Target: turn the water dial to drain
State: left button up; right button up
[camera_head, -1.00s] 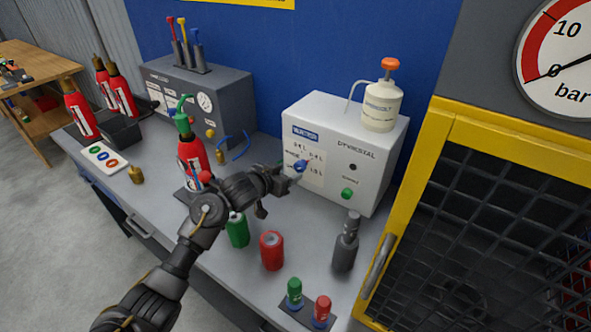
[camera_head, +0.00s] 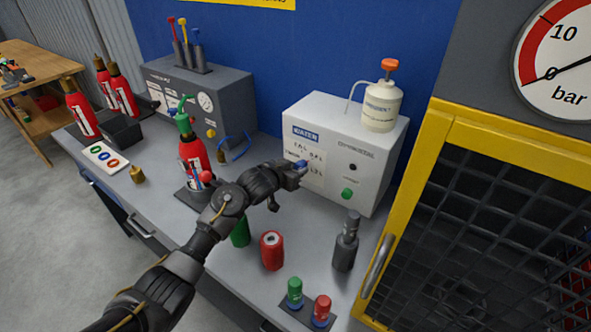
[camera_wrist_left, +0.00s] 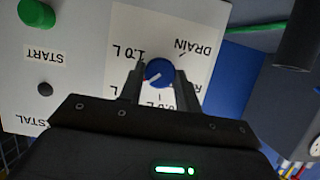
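The blue water dial (camera_wrist_left: 159,72) is on the white dispenser's front panel (camera_head: 332,178). In the wrist view, which shows the panel upside down, its white mark points to the lower left, away from the DRAIN label (camera_wrist_left: 194,42) at the upper right. The 1.0 L label is at the upper left. My left gripper (camera_head: 299,168) is at the dial, with one fingertip on each side of it. I cannot tell whether the fingers press on it. In the head view, the gripper partly covers the dial (camera_head: 300,163). My right gripper is not in view.
A green start button (camera_head: 347,194) is right of the dial. A pump bottle (camera_head: 382,106) stands on the dispenser. Red (camera_head: 272,251) and green cans, a dark grey bottle (camera_head: 345,245) and a red extinguisher (camera_head: 194,160) stand nearby. A yellow-framed mesh cage (camera_head: 407,205) is at the right.

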pick_arm(q)
jog(key=shift+c, duration=1.1)
jog(key=shift+a+r+n+g+h+p, duration=0.1)
jog(key=shift+n+g+h+p, duration=0.3)
jog(key=shift+n+p, duration=0.75)
jog(key=shift+w+a+n+h+p, duration=0.1)
jog(key=shift+n+h+p, duration=0.4)
jog(key=shift+p, duration=0.25)
jog(key=shift+f+n+g+h, duration=0.2)
jog(key=shift+n+g+h, duration=0.1)
jog(key=shift+n+h, duration=0.35)
jog(key=o, duration=1)
jog(key=shift+c, duration=0.2)
